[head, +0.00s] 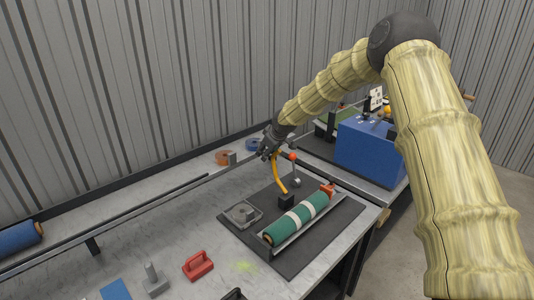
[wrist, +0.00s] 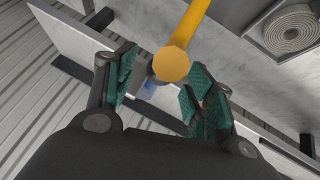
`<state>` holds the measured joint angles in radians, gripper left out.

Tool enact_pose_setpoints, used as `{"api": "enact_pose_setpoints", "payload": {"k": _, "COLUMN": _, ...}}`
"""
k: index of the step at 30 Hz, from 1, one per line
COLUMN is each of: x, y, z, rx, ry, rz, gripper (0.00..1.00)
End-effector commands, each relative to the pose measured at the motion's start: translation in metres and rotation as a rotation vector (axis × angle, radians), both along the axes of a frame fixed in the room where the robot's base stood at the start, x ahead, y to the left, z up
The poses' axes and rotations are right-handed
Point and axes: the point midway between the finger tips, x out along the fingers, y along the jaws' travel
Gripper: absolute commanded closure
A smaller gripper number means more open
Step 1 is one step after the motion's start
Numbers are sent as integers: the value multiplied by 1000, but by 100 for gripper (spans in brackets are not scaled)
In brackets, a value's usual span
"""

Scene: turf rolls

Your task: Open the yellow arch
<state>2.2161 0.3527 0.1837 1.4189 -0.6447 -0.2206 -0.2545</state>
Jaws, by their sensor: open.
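The yellow arch (head: 280,176) is a thin curved bar rising from a black block (head: 286,201) on the dark mat (head: 290,262). Its upper end is beside my gripper (head: 268,150). In the wrist view the yellow arch (wrist: 188,28) comes in from the top, and its round end lies between my open fingers (wrist: 163,82). I see space on both sides of the bar, and whether a finger touches it I cannot tell.
A grey tray with a coil (head: 243,213) sits left of the arch; it also shows in the wrist view (wrist: 292,30). A red-knobbed lever (head: 293,157) stands close to my gripper. A blue machine (head: 366,150) is at the right. A red handled block (head: 198,265) lies in front.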

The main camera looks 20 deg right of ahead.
Motion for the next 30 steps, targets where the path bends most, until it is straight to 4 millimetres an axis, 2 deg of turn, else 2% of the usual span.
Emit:
{"api": "enact_pose_setpoints", "payload": {"k": 15, "x": -42, "y": -5, "z": 59, "rx": 0, "ry": -2, "rz": -2, "gripper": 46}}
{"api": "enact_pose_setpoints", "payload": {"k": 21, "x": -52, "y": -6, "z": 71, "rx": 0, "ry": -1, "rz": -1, "gripper": 46}}
{"api": "enact_pose_setpoints", "payload": {"k": 30, "x": -54, "y": -6, "z": 74, "rx": 0, "ry": 0, "rz": -1, "gripper": 46}}
